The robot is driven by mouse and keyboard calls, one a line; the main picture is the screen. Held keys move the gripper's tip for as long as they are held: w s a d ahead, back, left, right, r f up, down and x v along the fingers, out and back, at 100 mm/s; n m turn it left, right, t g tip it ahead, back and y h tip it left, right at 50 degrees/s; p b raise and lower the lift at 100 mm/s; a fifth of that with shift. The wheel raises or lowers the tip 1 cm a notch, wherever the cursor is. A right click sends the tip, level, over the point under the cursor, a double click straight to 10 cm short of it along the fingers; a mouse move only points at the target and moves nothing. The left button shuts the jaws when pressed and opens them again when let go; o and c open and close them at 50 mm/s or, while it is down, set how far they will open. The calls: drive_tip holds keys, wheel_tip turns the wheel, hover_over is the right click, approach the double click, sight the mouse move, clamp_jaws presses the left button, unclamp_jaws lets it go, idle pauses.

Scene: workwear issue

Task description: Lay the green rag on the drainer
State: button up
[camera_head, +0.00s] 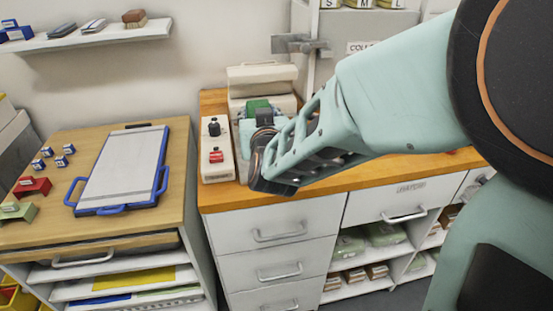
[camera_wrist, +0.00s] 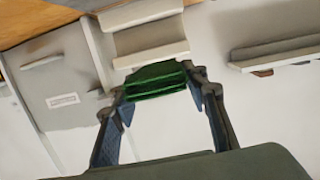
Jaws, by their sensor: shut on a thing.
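The green rag (camera_head: 258,106) shows as a small folded bundle at the tip of my gripper (camera_head: 263,118), over the wooden counter in the head view. In the wrist view the folded green rag (camera_wrist: 155,76) sits between the two fingertips of my gripper (camera_wrist: 158,90), which is shut on it. Whether the rag touches anything beneath is hidden by the gripper. A flat white tray with a blue rim and blue handles (camera_head: 163,180) lies empty on the left wooden table; it may be the drainer, but I cannot be sure.
A cream stepped unit (camera_head: 262,76) stands right behind the rag. A pale box with black and red knobs (camera_head: 217,150) is left of the gripper. Small blue-and-white blocks (camera_head: 53,156) and a red holder (camera_head: 32,187) sit left of the tray. A wall shelf (camera_head: 95,38) hangs above.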

drive_tip(key=s+a+f+y+b, duration=0.1)
drive_tip(key=s+a+b, duration=0.1)
drive_tip(key=a, duration=0.2)
drive_tip(key=shift+n, duration=0.3)
drive_tip(key=w+d+f+b, duration=0.1)
drive_tip(key=w+d+f, duration=0.1)
drive_tip(key=d+f, duration=0.1)
drive_tip(key=w+d+f+b, duration=0.2)
drive_tip(key=d+f, duration=0.1)
drive_tip(key=d, duration=0.1)
drive_tip(key=w+d+f+b, duration=0.1)
drive_tip(key=w+d+f, duration=0.2)
drive_tip(key=shift+d+f+b, duration=0.1)
drive_tip(key=shift+d+b, duration=0.2)
drive_tip(key=shift+w+d+f, duration=0.1)
drive_tip(key=shift+d+f, duration=0.05)
drive_tip(key=shift+f, duration=0.1)
drive_tip(key=shift+w+d+f+b, duration=0.1)
drive_tip(key=shift+f+b, duration=0.4)
drive_tip(key=shift+f, duration=0.4)
drive_tip(key=shift+w+d+f+b, duration=0.1)
drive_tip(key=shift+f+b, duration=0.4)
drive_tip(key=shift+f, duration=0.35)
drive_tip(key=shift+s, duration=0.1)
drive_tip(key=shift+f, duration=0.15)
drive_tip(key=o, duration=1.3)
drive_tip(key=shift+c, duration=0.2)
